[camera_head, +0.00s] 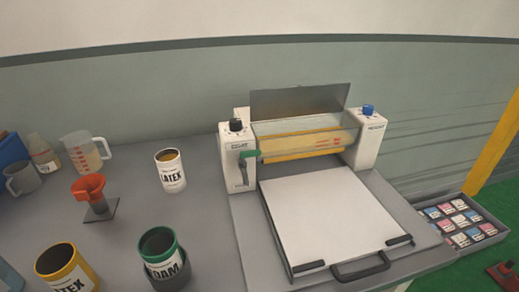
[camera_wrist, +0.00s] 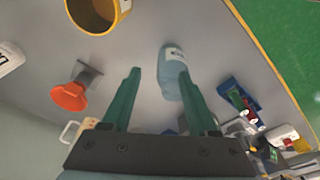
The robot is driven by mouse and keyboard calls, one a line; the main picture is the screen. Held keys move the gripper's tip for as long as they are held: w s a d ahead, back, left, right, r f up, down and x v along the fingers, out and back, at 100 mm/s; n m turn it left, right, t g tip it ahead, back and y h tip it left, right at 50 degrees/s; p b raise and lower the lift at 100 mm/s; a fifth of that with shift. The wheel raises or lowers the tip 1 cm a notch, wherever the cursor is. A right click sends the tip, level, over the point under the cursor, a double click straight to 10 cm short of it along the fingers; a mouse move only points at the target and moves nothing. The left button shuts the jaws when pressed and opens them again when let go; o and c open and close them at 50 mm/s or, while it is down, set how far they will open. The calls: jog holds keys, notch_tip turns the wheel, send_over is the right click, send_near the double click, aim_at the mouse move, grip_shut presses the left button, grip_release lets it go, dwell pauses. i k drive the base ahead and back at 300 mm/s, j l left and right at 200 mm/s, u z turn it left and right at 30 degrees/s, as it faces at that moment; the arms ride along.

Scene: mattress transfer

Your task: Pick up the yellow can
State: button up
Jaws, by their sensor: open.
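The yellow can (camera_head: 88,274), labelled LATEX with a dark open top, stands upright on the grey table at the lower left of the head view. Its lower part is cut off by the frame edge. In the wrist view the yellow can (camera_wrist: 120,10) shows at the top, left of centre, partly cut off. My gripper (camera_wrist: 158,72) shows only in the wrist view. Its two green fingers are apart and hold nothing. The can lies beyond the fingertips, up and to the left, apart from them.
A pale blue bottle (camera_wrist: 174,75) appears near the right finger. An orange funnel (camera_wrist: 68,97) on a stand is left of the fingers. A green FOAM can (camera_head: 165,250) stands right of the yellow can, and a white LATEX can (camera_head: 171,178) behind. A roller machine (camera_head: 238,165) stands right.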

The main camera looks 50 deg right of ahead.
aim_at(70, 275)
jog(key=k+l, duration=0.35)
jog(key=k, duration=0.25)
jog(key=k+l+u, duration=0.25)
jog(key=k+u, duration=0.6)
jog(key=k, duration=0.25)
jog(key=u, duration=0.95)
